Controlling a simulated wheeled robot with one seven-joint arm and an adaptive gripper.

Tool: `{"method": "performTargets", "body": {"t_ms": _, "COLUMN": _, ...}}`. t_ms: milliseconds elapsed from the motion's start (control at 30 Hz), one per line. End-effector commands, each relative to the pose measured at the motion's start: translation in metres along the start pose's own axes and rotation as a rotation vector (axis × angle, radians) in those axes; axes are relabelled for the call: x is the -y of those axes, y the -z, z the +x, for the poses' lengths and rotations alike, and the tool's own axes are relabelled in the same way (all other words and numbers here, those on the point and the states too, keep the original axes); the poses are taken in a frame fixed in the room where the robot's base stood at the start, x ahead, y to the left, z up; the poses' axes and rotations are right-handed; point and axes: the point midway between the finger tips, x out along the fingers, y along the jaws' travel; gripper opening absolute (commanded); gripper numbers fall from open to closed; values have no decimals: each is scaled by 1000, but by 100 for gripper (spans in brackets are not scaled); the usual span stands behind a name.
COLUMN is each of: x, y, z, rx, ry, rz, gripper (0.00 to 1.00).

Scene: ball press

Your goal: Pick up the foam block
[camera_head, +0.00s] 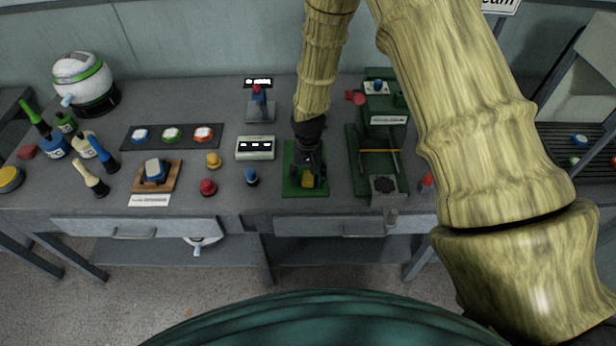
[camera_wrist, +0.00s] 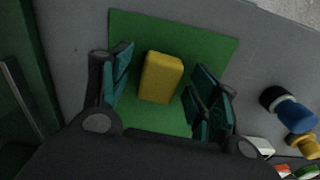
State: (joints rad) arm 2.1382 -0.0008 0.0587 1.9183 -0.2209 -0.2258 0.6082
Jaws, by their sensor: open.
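The foam block is a yellow block (camera_wrist: 160,77) lying on a green mat (camera_wrist: 213,42) in the wrist view. In the head view the block (camera_head: 307,181) shows only in part below my gripper, on the green mat (camera_head: 291,186). My gripper (camera_wrist: 163,88) is open, with one finger on each side of the block and visible gaps between fingers and block. In the head view my gripper (camera_head: 308,172) is directly above the mat and hides part of the block.
A green press (camera_head: 378,130) stands right of the mat. A blue peg (camera_head: 251,177), a red peg (camera_head: 208,187) and a yellow peg (camera_head: 213,160) stand to its left. A display box (camera_head: 255,148) sits behind left. The table's front edge is close to the mat.

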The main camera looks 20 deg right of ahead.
Motion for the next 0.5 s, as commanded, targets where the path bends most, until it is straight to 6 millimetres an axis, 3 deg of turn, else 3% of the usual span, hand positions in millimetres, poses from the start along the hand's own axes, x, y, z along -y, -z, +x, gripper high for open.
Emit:
{"method": "performTargets", "body": {"t_ms": 267, "x": 0, "y": 0, "z": 1, "rx": 0, "ry": 0, "rz": 0, "gripper": 59}}
{"method": "performTargets", "body": {"t_ms": 467, "x": 0, "y": 0, "z": 1, "rx": 0, "ry": 0, "rz": 0, "gripper": 23}}
{"method": "performTargets", "body": {"t_ms": 500, "x": 0, "y": 0, "z": 1, "rx": 0, "ry": 0, "rz": 0, "gripper": 23}}
